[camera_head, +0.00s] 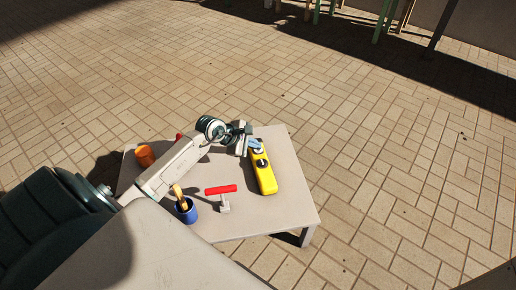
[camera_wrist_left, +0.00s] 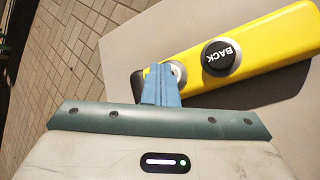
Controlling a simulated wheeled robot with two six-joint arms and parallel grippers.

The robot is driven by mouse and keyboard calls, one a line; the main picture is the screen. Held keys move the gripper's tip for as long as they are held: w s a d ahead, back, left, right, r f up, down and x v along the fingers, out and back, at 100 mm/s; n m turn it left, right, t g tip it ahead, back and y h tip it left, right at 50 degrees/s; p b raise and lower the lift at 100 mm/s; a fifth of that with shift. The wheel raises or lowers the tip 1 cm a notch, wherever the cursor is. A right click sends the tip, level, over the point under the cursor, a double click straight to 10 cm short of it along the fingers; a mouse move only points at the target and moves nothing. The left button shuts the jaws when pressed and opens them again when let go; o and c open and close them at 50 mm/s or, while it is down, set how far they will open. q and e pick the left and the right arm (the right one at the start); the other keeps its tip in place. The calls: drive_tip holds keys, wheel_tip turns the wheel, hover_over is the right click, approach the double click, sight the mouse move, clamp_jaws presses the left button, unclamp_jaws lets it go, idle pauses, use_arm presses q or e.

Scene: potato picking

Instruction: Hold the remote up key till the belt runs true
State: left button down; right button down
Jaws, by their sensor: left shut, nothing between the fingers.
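The yellow remote (camera_head: 265,178) lies on the small table, its long side running away from me. In the left wrist view the remote (camera_wrist_left: 275,38) shows a black round key marked BACK (camera_wrist_left: 218,56). Another round key (camera_wrist_left: 179,72) with a pale rim is partly hidden behind my fingers, and its label cannot be read. My left gripper (camera_head: 254,145) is over the far end of the remote. Its blue fingertips (camera_wrist_left: 161,70) are shut together with nothing between them, at that second key. I cannot tell whether they press it. My right gripper is not in view.
The table (camera_head: 290,195) also holds a red-handled tool (camera_head: 221,189), a blue cup (camera_head: 187,213) with brown sticks in it and an orange cup (camera_head: 145,155). A red thing shows partly behind my left arm. Paved floor surrounds the table. The tabletop right of the remote is clear.

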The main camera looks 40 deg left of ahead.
sight(255, 150)
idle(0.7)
use_arm(q)
drive_tip(key=shift+r+p, duration=0.55)
drive_tip(key=shift+r, duration=0.3)
drive_tip(key=shift+r, duration=0.1)
drive_tip(key=shift+r+p, duration=1.75)
drive_tip(key=shift+r, duration=0.7)
drive_tip(key=shift+f, duration=0.1)
